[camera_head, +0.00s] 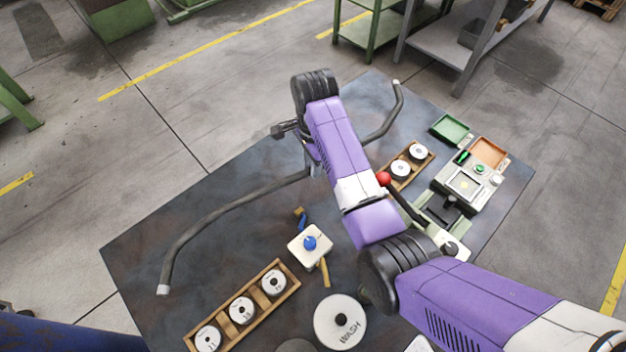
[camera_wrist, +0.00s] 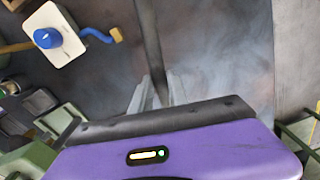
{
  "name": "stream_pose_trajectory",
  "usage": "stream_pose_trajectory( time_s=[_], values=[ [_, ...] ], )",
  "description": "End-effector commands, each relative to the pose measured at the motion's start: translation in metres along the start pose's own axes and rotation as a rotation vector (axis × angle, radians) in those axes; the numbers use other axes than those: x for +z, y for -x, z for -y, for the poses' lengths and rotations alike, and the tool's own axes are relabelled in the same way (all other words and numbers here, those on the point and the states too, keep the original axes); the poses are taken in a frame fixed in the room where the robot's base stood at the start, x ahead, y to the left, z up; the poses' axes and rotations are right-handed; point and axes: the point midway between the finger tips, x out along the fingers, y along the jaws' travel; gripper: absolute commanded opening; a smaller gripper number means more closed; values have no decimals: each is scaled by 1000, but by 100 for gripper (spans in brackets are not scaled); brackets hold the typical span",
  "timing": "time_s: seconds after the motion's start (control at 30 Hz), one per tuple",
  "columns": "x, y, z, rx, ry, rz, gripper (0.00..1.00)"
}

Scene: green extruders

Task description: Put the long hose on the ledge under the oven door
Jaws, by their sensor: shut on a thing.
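The long hose (camera_head: 215,215) is a dark grey curved tube with pale ends. In the head view it runs from the left of the dark table, behind my arm, to an end at the upper right. My gripper (camera_head: 313,170) is mostly hidden behind my purple arm there. In the wrist view my gripper (camera_wrist: 152,97) is shut on the hose (camera_wrist: 151,45), which passes between the two grey fingers. My arm hides the hose's middle in the head view. I cannot make out an oven door or its ledge in either view.
The dark table (camera_head: 140,240) holds a wooden rack (camera_head: 291,289) of white discs, a white box with a blue knob (camera_head: 310,243), and a WASH disc (camera_head: 340,322). Another disc rack, green and orange trays and a small device (camera_head: 463,186) stand at right. Green-framed benches stand beyond.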

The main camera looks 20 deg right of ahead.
Motion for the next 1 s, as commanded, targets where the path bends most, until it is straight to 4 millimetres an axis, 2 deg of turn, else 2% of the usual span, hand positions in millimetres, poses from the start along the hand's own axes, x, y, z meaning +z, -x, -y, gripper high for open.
stream_pose_trajectory(
  time_s=[0.1,0.27,0.5,0.97,1.0],
  values=[
    [0,-14,0,0,1,0,0],
    [0,-25,-1,0,1,0,0],
    [0,-57,-2,0,2,0,0],
    [0,-65,-1,-1,1,0,0],
    [0,-65,-2,0,1,0,28]
  ],
)
